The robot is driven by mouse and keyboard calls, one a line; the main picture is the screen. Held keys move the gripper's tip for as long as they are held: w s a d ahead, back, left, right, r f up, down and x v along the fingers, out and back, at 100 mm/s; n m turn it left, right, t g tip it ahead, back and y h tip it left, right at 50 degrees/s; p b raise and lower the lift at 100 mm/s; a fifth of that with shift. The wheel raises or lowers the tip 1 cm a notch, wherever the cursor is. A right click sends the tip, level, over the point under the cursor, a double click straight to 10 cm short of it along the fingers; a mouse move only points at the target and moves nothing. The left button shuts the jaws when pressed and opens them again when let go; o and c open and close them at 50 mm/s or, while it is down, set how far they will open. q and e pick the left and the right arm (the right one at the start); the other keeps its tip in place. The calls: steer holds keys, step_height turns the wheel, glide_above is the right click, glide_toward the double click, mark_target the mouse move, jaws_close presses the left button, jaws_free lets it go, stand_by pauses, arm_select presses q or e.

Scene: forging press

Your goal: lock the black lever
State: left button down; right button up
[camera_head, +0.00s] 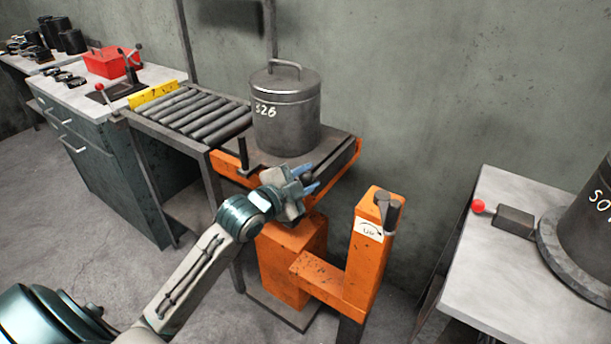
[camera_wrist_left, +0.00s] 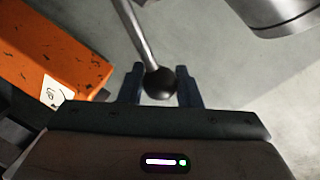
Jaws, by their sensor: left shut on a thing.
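My left gripper (camera_head: 308,178) is at the front right edge of the orange stand's top, below the drum, and its blue fingers point right. In the left wrist view, its two fingers (camera_wrist_left: 160,88) are shut on the black ball knob (camera_wrist_left: 160,83) of the black lever. The lever's grey rod (camera_wrist_left: 135,35) runs up and left from the knob. My right gripper is not in view.
An orange post (camera_head: 366,255) with a dark handle (camera_head: 388,208) rises to the right. A roller conveyor (camera_head: 190,112) is behind left. A table (camera_head: 530,265) stands at right.

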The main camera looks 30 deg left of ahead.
arm_select(q)
steer(key=shift+f, duration=0.2)
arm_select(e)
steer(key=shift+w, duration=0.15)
arm_select(q)
steer(key=c, duration=1.1)
jaws_free()
steer(key=shift+d, duration=0.1)
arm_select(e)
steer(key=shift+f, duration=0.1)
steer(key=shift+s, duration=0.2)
arm_select(q)
steer(key=shift+s+r, duration=0.1)
steer(key=shift+s, duration=0.5)
steer(key=v, duration=0.9)
steer(key=shift+s, duration=0.3)
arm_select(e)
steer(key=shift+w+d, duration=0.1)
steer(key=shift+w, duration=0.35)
